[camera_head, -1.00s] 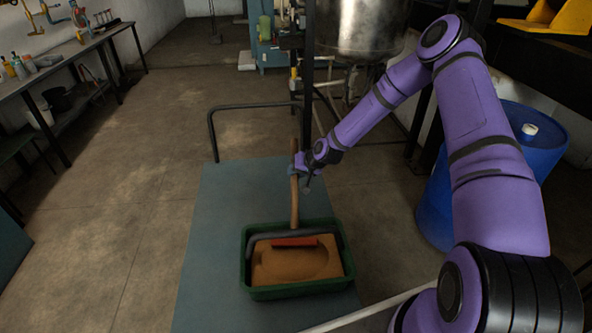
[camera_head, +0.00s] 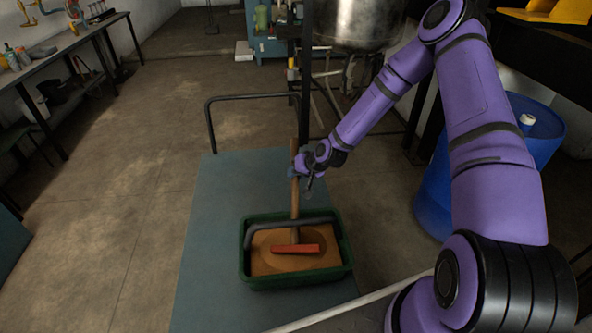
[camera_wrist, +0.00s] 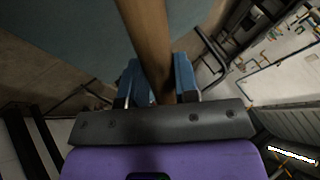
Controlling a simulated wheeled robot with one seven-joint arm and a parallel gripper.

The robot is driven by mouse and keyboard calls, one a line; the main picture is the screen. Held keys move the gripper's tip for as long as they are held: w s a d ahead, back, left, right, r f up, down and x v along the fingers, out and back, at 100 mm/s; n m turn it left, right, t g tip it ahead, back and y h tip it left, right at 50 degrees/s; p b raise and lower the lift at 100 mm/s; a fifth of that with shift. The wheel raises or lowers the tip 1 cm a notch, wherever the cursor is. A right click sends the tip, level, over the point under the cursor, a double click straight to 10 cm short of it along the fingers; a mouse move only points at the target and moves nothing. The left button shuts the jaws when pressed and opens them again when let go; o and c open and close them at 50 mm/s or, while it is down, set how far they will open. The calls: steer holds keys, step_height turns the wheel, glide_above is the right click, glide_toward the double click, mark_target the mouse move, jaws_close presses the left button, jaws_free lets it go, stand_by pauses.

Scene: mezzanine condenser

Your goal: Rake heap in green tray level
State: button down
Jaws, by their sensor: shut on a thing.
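The green tray (camera_head: 246,272) sits on a blue-grey mat and holds brown, grainy material (camera_head: 275,266). A rake with a red head (camera_head: 295,249) and a wooden handle (camera_head: 294,205) stands in the tray, its head against the material near the middle. A dark bar crosses the tray above the rake head. My gripper (camera_head: 297,171) is shut on the upper part of the handle. The wrist view shows the handle (camera_wrist: 150,35) between the blue fingers of my gripper (camera_wrist: 158,85). The rake head is not visible there.
The blue-grey mat (camera_head: 215,230) has free room left of the tray. A dark rail (camera_head: 255,96) stands behind it. A blue barrel (camera_head: 433,205) stands to the right, and a steel vessel (camera_head: 350,22) behind. A workbench (camera_head: 50,60) lines the left wall.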

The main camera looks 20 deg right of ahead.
steer(key=shift+s+a, duration=0.15)
steer(key=shift+s, duration=0.55)
steer(key=shift+s+a, duration=0.1)
steer(key=shift+s, duration=0.6)
steer(key=shift+w, duration=0.15)
steer(key=shift+w+d, duration=0.3)
steer(key=shift+w, duration=1.25)
steer(key=shift+w+d, duration=0.3)
steer(key=shift+w, duration=1.3)
steer(key=shift+w+d, duration=0.3)
steer(key=shift+w, duration=1.25)
steer(key=shift+s+a, duration=0.3)
steer(key=shift+s, duration=1.3)
steer(key=shift+s+a, duration=0.3)
steer(key=shift+s, duration=1.35)
steer(key=shift+s+a, duration=0.3)
steer(key=shift+s, duration=1.3)
steer(key=shift+w, duration=0.1)
steer(key=shift+w+d, duration=0.3)
steer(key=shift+w, duration=1.3)
steer(key=shift+w+d, duration=0.35)
steer(key=shift+w, duration=1.2)
steer(key=shift+w+d, duration=0.3)
steer(key=shift+w, duration=1.3)
